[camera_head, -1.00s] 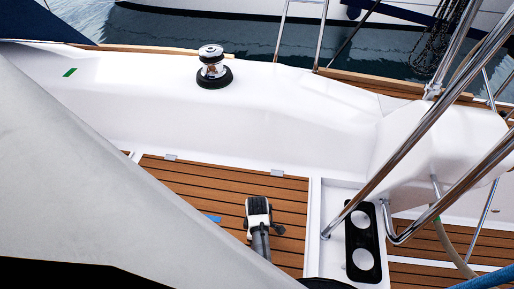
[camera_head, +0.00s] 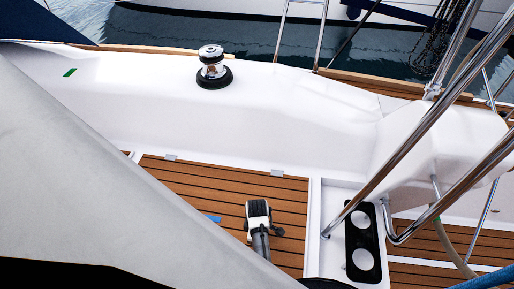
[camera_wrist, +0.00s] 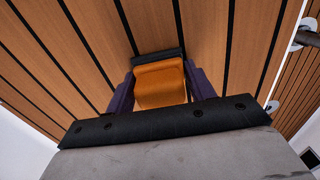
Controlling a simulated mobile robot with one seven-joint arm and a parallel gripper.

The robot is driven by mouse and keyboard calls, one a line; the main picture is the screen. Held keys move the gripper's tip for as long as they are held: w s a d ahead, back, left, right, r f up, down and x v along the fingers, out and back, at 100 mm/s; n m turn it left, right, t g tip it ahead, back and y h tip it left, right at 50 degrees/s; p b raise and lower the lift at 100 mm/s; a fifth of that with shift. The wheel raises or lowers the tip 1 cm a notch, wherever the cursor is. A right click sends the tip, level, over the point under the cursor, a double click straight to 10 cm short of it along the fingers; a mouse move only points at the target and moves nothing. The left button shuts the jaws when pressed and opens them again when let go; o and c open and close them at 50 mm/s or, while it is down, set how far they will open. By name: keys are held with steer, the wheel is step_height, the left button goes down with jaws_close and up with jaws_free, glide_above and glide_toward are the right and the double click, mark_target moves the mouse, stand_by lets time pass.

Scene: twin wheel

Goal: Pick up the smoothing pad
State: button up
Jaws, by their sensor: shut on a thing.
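The smoothing pad (camera_wrist: 160,84) shows in the wrist view as an orange block with a dark strip along its far edge. My gripper (camera_wrist: 160,72) has its two purple fingers pressed on the left and right sides of the pad, shut on it. Teak planking lies behind the pad; I cannot tell how far it is from the planks. In the head view my gripper (camera_head: 257,209) is seen from above over the teak deck, and the pad is hidden beneath my wrist.
A blue strip (camera_head: 212,218) lies on the teak left of my gripper. A chrome winch (camera_head: 212,68) stands on the white coaming (camera_head: 140,90), with a green mark (camera_head: 69,72) at left. Steel rails (camera_head: 410,130) and a black cup holder (camera_head: 362,243) are at right. A grey slope (camera_head: 90,170) covers the lower left.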

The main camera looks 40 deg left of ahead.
steer(key=shift+r, duration=0.15)
step_height(320, 180, up, 20)
steer(key=p, duration=0.3)
steer(key=shift+p, duration=0.3)
steer(key=o, duration=0.4)
steer(key=shift+c, duration=1.4)
steer(key=shift+w+f, duration=0.1)
steer(key=shift+f, duration=0.1)
